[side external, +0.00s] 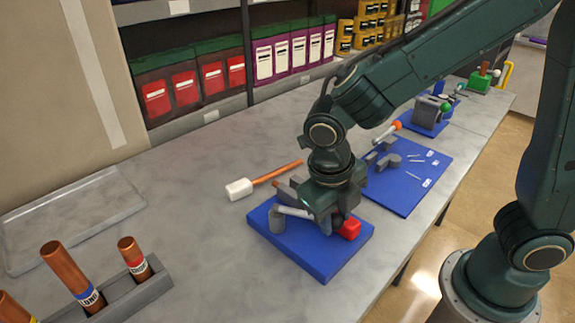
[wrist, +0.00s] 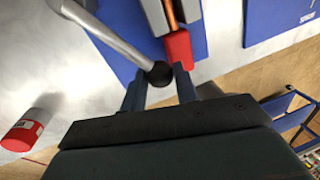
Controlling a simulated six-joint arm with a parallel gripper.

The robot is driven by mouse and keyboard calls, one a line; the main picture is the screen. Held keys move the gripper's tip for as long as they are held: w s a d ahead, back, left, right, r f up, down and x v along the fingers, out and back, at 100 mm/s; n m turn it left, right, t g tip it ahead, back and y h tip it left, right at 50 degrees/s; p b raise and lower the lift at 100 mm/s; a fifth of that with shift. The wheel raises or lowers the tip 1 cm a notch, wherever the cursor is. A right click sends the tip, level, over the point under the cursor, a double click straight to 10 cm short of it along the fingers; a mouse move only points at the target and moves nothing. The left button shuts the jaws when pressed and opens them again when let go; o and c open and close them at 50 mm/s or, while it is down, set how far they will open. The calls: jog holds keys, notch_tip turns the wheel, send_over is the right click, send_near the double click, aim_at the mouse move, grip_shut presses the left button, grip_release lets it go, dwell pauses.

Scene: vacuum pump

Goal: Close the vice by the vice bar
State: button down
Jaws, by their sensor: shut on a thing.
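The grey vice (side external: 277,219) stands on a blue base plate (side external: 320,262), partly hidden behind my gripper in the side view. The silver vice bar (side external: 294,212) runs from the grey post at left toward my gripper (side external: 328,212). In the wrist view the vice bar (wrist: 112,36) slants down to a black rounded end (wrist: 160,74). My gripper (wrist: 160,80) has one finger on each side of that end and is shut on it. A red block (wrist: 178,48) on a copper rod sits just beyond the fingers; it also shows in the side view (side external: 348,229).
A white-headed mallet (side external: 240,188) lies behind the plate. Another blue board (side external: 405,180) with a fixture and small parts is at right. A rack (side external: 125,290) with copper cylinders stands front left, near an empty tray (side external: 75,217). The middle left table is clear.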

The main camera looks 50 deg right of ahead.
jog(key=shift+w+d+n, duration=0.35)
jog(key=shift+d+n, duration=0.2)
jog(key=shift+n, duration=0.1)
jog(key=shift+w+d+n, duration=0.35)
jog(key=shift+d+n, duration=0.2)
jog(key=shift+n, duration=0.1)
jog(key=c, duration=1.1)
grip_release()
jog(key=shift+o, duration=0.2)
jog(key=shift+r, duration=0.1)
jog(key=shift+s+a+r, duration=0.1)
jog(key=shift+a+r, duration=0.15)
jog(key=shift+r, duration=0.95)
jog(key=shift+w+a+r, duration=0.1)
jog(key=shift+a+r, duration=0.1)
jog(key=shift+r, duration=1.05)
jog(key=shift+s+a+r, duration=0.1)
jog(key=shift+a+r, duration=0.15)
jog(key=shift+r, duration=0.95)
